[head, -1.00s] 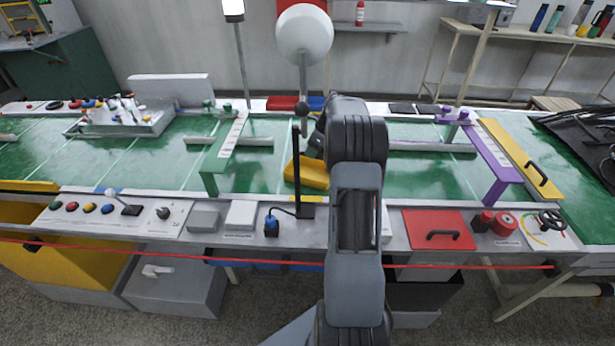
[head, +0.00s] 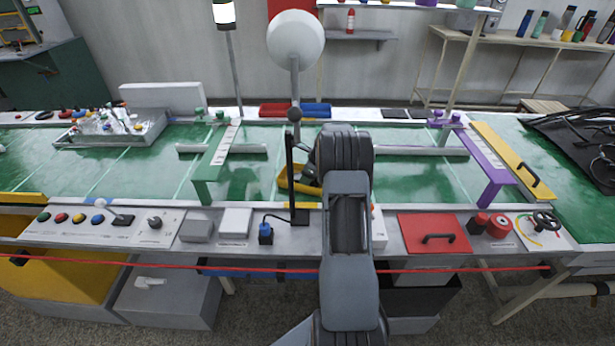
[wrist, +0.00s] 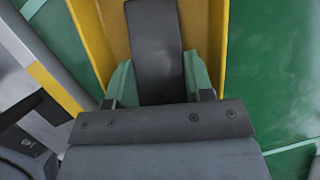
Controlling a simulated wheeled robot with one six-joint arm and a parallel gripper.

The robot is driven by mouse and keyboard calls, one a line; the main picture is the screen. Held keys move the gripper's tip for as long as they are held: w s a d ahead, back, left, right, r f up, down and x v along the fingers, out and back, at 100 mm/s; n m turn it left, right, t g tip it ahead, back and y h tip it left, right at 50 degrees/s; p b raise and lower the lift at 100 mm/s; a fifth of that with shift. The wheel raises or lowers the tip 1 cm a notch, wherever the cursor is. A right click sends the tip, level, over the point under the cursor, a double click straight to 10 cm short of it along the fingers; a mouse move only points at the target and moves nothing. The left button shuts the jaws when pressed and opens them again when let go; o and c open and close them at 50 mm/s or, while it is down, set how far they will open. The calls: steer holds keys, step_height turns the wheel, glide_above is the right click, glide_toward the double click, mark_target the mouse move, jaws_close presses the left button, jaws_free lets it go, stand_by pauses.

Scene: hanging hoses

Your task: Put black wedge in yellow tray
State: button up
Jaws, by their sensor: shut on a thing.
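The yellow tray (head: 284,184) lies on the green belt, left of my arm in the head view. In the wrist view its walls (wrist: 240,60) run along both sides of my gripper. My gripper (wrist: 158,82) is shut on the black wedge (wrist: 154,35), which sits between its green finger pads. The wedge points away from the gripper and lies between the tray walls. I cannot tell whether it touches the tray floor. In the head view my arm hides part of the tray, and the wedge is not clear there.
A thin black post (head: 291,175) stands just in front of the tray. A green arch (head: 215,160) spans the belt to the left and a purple one (head: 485,165) to the right. A red cable (head: 150,262) runs along the front. The belt between the arches is mostly clear.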

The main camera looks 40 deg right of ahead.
steer(key=o, duration=1)
steer(key=shift+f, duration=0.1)
steer(key=shift+c, duration=0.2)
steer(key=v, duration=1.2)
steer(key=shift+p, duration=0.35)
